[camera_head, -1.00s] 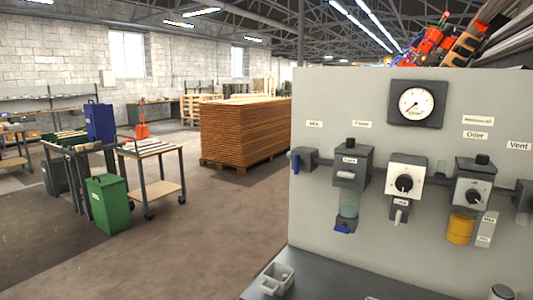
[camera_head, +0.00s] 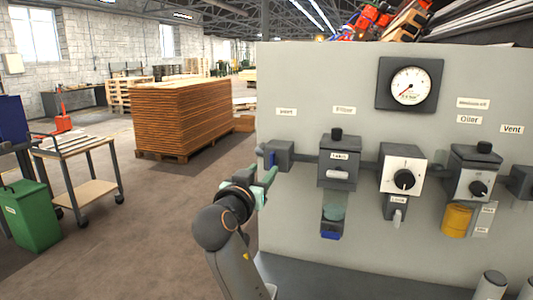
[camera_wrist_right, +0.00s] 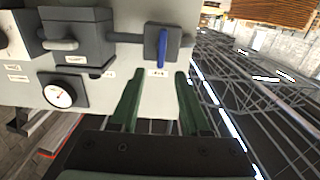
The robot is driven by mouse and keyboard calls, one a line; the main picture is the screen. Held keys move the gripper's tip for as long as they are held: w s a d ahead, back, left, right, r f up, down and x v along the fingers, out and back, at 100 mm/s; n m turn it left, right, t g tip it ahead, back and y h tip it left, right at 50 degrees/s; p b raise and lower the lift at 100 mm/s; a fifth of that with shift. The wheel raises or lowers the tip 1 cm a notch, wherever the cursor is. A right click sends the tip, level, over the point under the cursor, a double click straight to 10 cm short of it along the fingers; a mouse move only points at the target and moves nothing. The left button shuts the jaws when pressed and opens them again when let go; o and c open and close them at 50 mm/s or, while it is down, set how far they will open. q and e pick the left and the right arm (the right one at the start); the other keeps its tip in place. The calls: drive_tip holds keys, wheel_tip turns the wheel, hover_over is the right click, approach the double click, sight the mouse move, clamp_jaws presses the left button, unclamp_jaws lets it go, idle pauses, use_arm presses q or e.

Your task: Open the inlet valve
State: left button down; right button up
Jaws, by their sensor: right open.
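The inlet valve (camera_head: 280,154) is a small dark grey box at the left end of the pipe row on the panel. In the right wrist view, which is upside down, the valve (camera_wrist_right: 176,40) and lever (camera_wrist_right: 162,46) lie beyond the fingertips. My right gripper (camera_head: 266,178) has green fingers and is just below and left of the valve in the head view. In the wrist view the right gripper (camera_wrist_right: 160,76) is open and empty, with the lever roughly in line with the gap, apart from it. My left gripper is out of view.
The grey panel (camera_head: 305,205) also carries a filter unit (camera_head: 338,160), a regulator with black knob (camera_head: 403,180), an oiler (camera_head: 473,175) and a gauge (camera_head: 410,85). A dark bench (camera_head: 350,283) runs below. Open floor lies left of the panel.

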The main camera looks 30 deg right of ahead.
sight(272, 159)
drive_tip(key=p+x, duration=0.3)
drive_tip(key=x, duration=0.7)
drive_tip(key=shift+w+d+r, duration=0.15)
drive_tip(key=shift+w+d, duration=0.05)
drive_tip(key=shift+w, duration=0.05)
drive_tip(key=shift+w+d, duration=0.5)
drive_tip(key=shift+d, duration=0.05)
clamp_jaws()
